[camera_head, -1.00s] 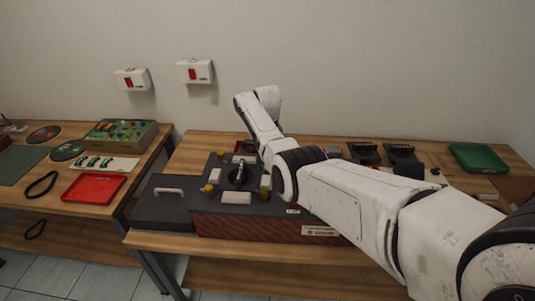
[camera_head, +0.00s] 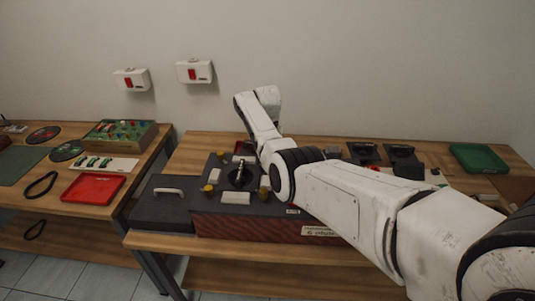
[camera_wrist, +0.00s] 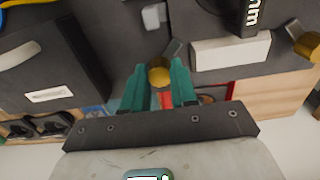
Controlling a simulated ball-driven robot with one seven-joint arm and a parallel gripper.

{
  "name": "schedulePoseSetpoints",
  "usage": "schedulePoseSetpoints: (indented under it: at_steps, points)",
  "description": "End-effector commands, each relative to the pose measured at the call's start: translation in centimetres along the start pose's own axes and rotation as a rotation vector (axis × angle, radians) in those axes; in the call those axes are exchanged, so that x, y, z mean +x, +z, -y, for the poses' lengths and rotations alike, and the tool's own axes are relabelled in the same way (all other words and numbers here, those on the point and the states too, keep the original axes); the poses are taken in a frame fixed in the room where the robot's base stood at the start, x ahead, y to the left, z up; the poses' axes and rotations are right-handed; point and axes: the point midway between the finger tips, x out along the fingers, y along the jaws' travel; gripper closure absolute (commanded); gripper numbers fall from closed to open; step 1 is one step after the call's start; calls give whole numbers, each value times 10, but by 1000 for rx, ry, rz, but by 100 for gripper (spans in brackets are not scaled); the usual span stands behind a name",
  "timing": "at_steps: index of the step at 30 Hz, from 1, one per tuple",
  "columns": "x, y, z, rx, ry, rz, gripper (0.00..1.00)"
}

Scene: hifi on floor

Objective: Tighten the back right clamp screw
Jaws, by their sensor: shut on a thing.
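In the wrist view a brass clamp screw knob (camera_wrist: 159,76) sits between the teal fingertips of my gripper (camera_wrist: 158,68), which is shut on it. The knob is beside a small grey clamp piece at the edge of the dark fixture (camera_wrist: 120,20). A second brass knob (camera_wrist: 306,47) shows at the right. In the head view the fixture (camera_head: 216,172) stands on the table, with brass knobs at front left (camera_head: 208,189), front right (camera_head: 264,191) and back left (camera_head: 221,155). My arm hides the back right corner and my gripper there.
A white block (camera_wrist: 231,51) lies close beside the gripped knob. A dark lidded case (camera_head: 160,205) with a light handle adjoins the fixture. Black holders (camera_head: 402,155) and a green tray (camera_head: 478,157) stand to the right. A red tray (camera_head: 94,188) lies on the left table.

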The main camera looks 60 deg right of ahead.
Motion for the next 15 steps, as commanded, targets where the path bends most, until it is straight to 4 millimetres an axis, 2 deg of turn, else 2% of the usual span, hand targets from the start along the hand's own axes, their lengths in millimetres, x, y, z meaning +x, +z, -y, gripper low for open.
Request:
schedulePoseSetpoints:
  at_steps: [4, 5, 12, 15]
  points:
    - [-2, -1, 1, 0, -2, -3, 100]
    - [-2, -1, 1, 0, -2, -3, 70]
    - [-1, 0, 0, -1, -1, -1, 47]
    - [-1, 0, 0, -1, -1, -1, 47]
